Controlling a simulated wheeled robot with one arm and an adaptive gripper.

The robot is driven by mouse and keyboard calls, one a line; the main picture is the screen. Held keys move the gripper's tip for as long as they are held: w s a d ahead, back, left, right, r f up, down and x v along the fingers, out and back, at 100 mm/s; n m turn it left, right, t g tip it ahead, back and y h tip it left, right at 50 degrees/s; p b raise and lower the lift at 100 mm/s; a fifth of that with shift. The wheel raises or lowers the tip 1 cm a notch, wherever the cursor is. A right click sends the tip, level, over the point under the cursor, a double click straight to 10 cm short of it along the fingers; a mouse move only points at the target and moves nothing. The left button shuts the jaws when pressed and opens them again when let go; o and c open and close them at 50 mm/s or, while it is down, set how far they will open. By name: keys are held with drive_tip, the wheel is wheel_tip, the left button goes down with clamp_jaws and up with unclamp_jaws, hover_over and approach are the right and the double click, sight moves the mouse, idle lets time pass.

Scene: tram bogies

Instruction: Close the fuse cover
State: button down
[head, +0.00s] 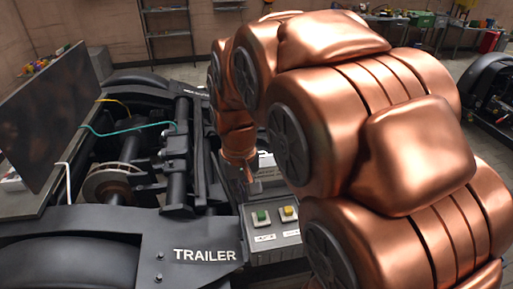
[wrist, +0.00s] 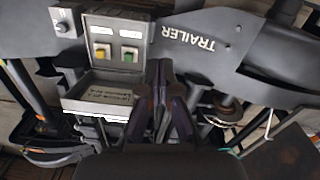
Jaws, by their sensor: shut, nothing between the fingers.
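The fuse box (head: 272,240) is grey, with a green and a yellow button on its face; it also shows in the wrist view (wrist: 116,68). Its fuse cover (wrist: 100,98), a grey lid with a printed label, stands open along the box's far edge. In the head view the cover (head: 266,168) is partly hidden by my arm. My gripper (wrist: 164,68) is shut and empty, beside the cover and box on their right in the wrist view. In the head view its tip (head: 247,174) is near the cover's left part. I cannot tell whether it touches.
The black bogie frame marked TRAILER (head: 150,245) lies left of the box. A wheel (head: 112,186), a teal cable (head: 125,130) and a dark panel (head: 45,118) are farther left. Shelves and a workbench line the back.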

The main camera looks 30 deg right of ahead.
drive_tip(key=w+d+f+m+t+h+b, duration=0.1)
drive_tip(key=w+d+f+t, duration=0.15)
drive_tip(key=w+d, duration=1.1)
drive_tip(key=w+d+f+m+t+b, duration=0.1)
drive_tip(key=w+d+f, duration=0.3)
drive_tip(key=w+d, duration=0.9)
wheel_tip(320, 180, down, 9)
drive_tip(key=w+a+p, duration=0.2)
drive_tip(key=p, duration=0.1)
drive_tip(key=shift+w+a, duration=0.2)
drive_tip(key=shift+a, duration=0.1)
drive_tip(key=shift+s, duration=0.1)
